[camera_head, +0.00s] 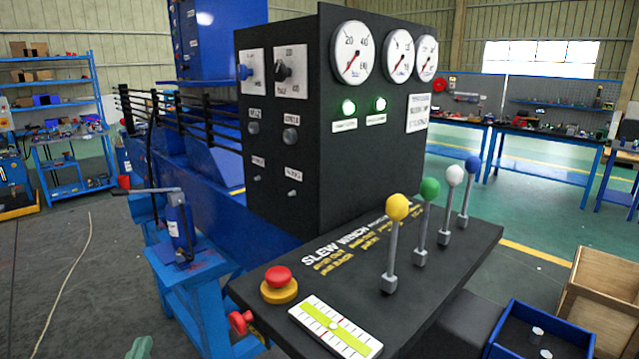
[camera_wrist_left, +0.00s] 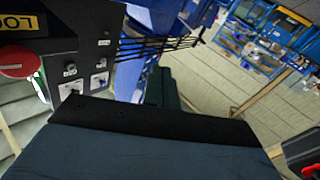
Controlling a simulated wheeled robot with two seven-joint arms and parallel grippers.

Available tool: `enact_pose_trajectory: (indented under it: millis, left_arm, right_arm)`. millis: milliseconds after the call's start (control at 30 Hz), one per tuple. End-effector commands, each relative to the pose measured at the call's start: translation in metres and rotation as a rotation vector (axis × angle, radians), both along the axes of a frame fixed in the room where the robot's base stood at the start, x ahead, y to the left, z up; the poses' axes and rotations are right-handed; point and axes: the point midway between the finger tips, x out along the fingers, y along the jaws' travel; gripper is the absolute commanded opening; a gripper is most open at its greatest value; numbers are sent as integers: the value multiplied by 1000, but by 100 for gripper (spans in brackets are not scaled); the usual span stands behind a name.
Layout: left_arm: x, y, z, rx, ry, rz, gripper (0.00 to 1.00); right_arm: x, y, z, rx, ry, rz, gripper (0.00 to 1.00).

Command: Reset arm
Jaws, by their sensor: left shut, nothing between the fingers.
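My left gripper (camera_head: 139,347) shows only as a small greenish tip at the bottom edge of the head view, left of the crane stand. In the left wrist view its dark green fingers (camera_wrist_left: 162,88) are together with nothing between them. It is apart from the control console (camera_head: 277,160) and its levers. My right gripper is not in view.
The sloped desk carries yellow (camera_head: 397,207), green (camera_head: 429,189), white (camera_head: 454,175) and blue (camera_head: 472,163) knobbed levers. A red stop button (camera_head: 278,277) sits at its near left corner. Open floor (camera_head: 60,290) lies further left.

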Motion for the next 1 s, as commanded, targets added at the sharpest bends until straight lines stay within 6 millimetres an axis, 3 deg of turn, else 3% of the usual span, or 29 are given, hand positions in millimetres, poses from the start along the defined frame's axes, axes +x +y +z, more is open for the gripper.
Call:
enact_pose_trajectory:
  millis: [100,300,500,667,1000]
  left_arm:
    - [-28,7,-53,17,289,67,0]
    - [-93,-8,-128,75,767,-5,0]
    - [-155,-34,-164,136,1093,-188,0]
    - [-203,-54,-178,178,1291,-369,0]
    - [-192,-57,-277,182,1345,-389,0]
  right_arm:
    - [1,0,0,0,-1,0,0]
    - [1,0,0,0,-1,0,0]
    - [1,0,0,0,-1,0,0]
    - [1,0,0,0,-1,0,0]
    - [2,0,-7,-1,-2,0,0]
